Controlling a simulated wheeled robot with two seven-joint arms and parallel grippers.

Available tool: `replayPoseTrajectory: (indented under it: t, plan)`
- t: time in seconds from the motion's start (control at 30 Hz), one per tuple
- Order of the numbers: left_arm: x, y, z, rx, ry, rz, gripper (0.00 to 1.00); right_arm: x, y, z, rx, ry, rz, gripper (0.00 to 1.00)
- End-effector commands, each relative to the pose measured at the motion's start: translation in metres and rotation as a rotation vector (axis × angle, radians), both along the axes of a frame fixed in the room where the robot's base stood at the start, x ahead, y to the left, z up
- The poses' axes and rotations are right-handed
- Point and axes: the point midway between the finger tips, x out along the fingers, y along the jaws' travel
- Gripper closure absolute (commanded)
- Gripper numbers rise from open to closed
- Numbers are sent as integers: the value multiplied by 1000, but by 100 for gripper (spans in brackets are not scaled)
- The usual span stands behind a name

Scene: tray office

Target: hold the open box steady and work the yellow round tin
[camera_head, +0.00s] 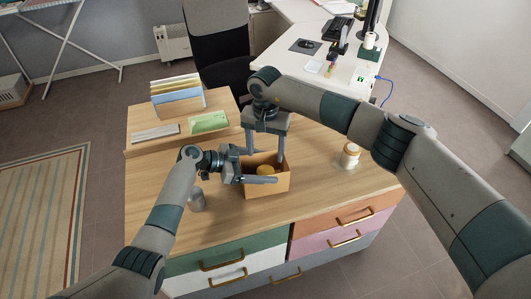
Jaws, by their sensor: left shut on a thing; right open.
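The open box (281,183) is orange-tan and stands upright on the wooden cabinet top, near its front middle. The yellow round tin (265,170) sits inside it, and only its top shows. My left gripper (262,180) comes in from the left at the box's left side, shut on the box; its fingers partly hide the box. My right gripper (266,160) points down from above with its fingers apart, over the box and around the tin's area. It is open, and I cannot tell whether a fingertip touches the tin.
A grey-clear container (197,199) stands near my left wrist. The cabinet top between box and jar is clear.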

Motion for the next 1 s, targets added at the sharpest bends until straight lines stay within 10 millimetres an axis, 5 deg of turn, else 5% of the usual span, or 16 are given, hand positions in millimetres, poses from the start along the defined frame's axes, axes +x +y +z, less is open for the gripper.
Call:
replayPoseTrajectory:
  t: [0.27,0.3,0.4,0.77,1.0]
  plan:
    - [0,0,0,0,0,0,44,0,0,0,0,0,0,36]
    - [0,0,0,0,0,0,17,0,0,0,0,0,0,36]
    - [0,0,0,0,0,0,0,0,0,0,0,0,0,36]
    - [0,3,1,0,0,0,0,0,0,0,0,0,0,36]
    - [-5,23,9,1,-1,2,0,0,0,0,0,0,0,36]
